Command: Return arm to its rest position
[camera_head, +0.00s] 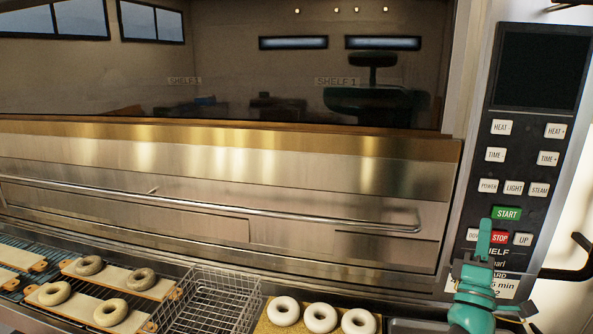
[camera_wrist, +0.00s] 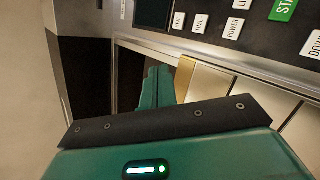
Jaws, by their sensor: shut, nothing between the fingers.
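My gripper (camera_head: 484,242) is at the lower right of the head view, in front of the lower part of the oven's control panel (camera_head: 511,170). It is teal, shut and empty, and points upward. It covers part of the DOWN button and part of the label below. The START button (camera_head: 507,214) and STOP button (camera_head: 500,238) show beside its tip. In the wrist view the teal gripper body (camera_wrist: 190,150) fills the bottom. The panel buttons (camera_wrist: 235,28) show at the top right. Whether my gripper touches the panel cannot be told.
The oven front (camera_head: 230,165) has a long handle bar (camera_head: 250,206). Below it are boards (camera_head: 75,303) with several bagels, a wire basket (camera_head: 208,300) and a tray with pale bagels (camera_head: 320,318). A black handle (camera_head: 575,270) juts out right of my gripper.

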